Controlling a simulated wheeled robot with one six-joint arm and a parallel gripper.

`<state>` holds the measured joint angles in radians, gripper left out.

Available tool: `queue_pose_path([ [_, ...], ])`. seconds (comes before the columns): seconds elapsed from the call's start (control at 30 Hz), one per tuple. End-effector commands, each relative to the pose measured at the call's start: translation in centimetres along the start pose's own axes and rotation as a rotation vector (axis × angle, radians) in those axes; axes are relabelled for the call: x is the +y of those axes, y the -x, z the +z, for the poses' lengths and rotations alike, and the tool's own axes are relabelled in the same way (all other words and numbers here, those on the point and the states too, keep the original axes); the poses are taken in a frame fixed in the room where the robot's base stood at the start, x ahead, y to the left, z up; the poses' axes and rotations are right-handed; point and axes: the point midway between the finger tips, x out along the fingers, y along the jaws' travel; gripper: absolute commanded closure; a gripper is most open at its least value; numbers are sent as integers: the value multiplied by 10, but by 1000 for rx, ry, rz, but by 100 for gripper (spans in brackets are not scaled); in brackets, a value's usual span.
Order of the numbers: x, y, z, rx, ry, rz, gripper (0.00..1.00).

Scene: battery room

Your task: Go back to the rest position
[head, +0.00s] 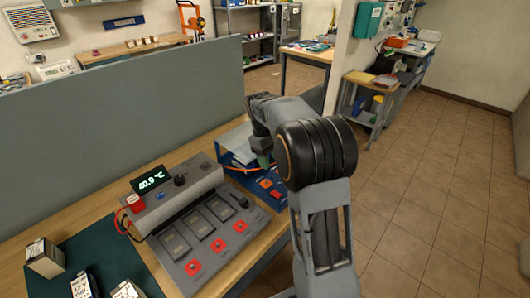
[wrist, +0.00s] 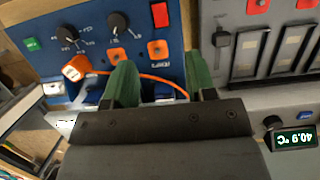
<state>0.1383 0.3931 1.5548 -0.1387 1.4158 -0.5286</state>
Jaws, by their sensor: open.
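My gripper (wrist: 160,82) is open, its two green fingers apart with nothing between them. It hangs over the front of a blue panel box (wrist: 175,30), clear of a grip on anything. In the head view my dark arm reaches up from the bottom and over this blue box (head: 277,203), hiding part of it and most of the gripper. The box has two black knobs, a red switch, orange squares and a green button. An orange plug (wrist: 76,67) sits at its left side, and its orange cable runs behind the fingers.
A grey console (head: 207,233) with red buttons and a display (head: 151,180) reading 40.9 °C stands left of the blue box. Small boxes lie on a dark mat (head: 118,262). A grey partition (head: 120,120) stands behind the bench. Open tiled floor (head: 440,200) lies to the right.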

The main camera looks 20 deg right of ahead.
Motion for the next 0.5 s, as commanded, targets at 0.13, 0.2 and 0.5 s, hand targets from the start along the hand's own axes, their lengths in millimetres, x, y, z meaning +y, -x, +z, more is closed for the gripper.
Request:
queue_pose_path([
  [0.13,0,0,0,0,-1,0,49],
  [0.2,0,0,0,2,-15,1,49],
  [0.5,-32,-30,17,117,-267,-4,49],
])
